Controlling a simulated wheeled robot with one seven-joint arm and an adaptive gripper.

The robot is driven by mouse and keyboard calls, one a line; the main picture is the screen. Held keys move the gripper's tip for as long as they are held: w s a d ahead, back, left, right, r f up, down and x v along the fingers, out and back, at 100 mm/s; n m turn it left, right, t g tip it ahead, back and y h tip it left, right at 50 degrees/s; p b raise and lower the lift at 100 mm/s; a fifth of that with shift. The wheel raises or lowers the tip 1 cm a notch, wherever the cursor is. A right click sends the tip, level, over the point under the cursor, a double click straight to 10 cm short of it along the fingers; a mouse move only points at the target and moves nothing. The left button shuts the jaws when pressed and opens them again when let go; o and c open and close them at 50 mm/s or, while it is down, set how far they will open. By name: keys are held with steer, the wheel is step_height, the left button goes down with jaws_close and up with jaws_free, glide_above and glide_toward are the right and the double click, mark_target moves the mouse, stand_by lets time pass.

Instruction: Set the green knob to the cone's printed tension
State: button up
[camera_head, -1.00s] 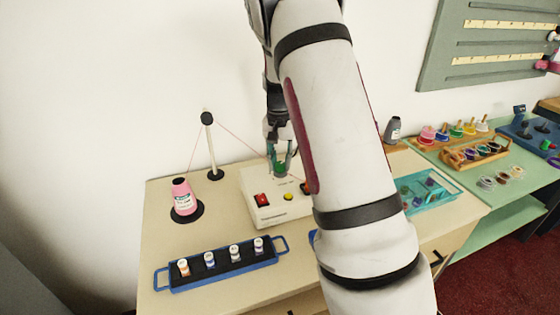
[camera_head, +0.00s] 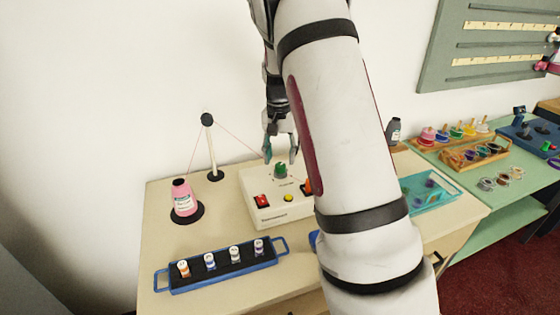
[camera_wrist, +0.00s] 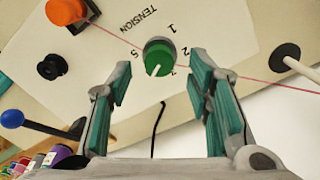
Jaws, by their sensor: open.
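The green knob (camera_head: 281,170) stands on top of the white machine box (camera_head: 262,208). In the wrist view the green knob (camera_wrist: 159,54) has a white pointer aimed toward my gripper's side, past a partly hidden digit near the 2 and short of the 5. The word TENSION and the digits 1, 2 and 5 are readable around it. My gripper (camera_head: 281,152) is open and empty just above the knob, fingers (camera_wrist: 161,76) apart on either side of it in the wrist view. The pink thread cone (camera_head: 183,198) stands at left; its label is too small to read.
A red switch (camera_head: 261,201), a yellow button (camera_head: 289,198) and an orange part (camera_head: 308,186) are on the box. A thread runs from a black-topped post (camera_head: 211,150). A blue tray (camera_head: 222,270) of small spools lies in front; a teal tray (camera_head: 430,190) is right.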

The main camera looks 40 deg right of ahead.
mark_target(279, 165)
step_height(279, 165, up, 10)
steer(key=shift+f, duration=0.2)
steer(key=shift+a, duration=0.15)
stand_by(0.4)
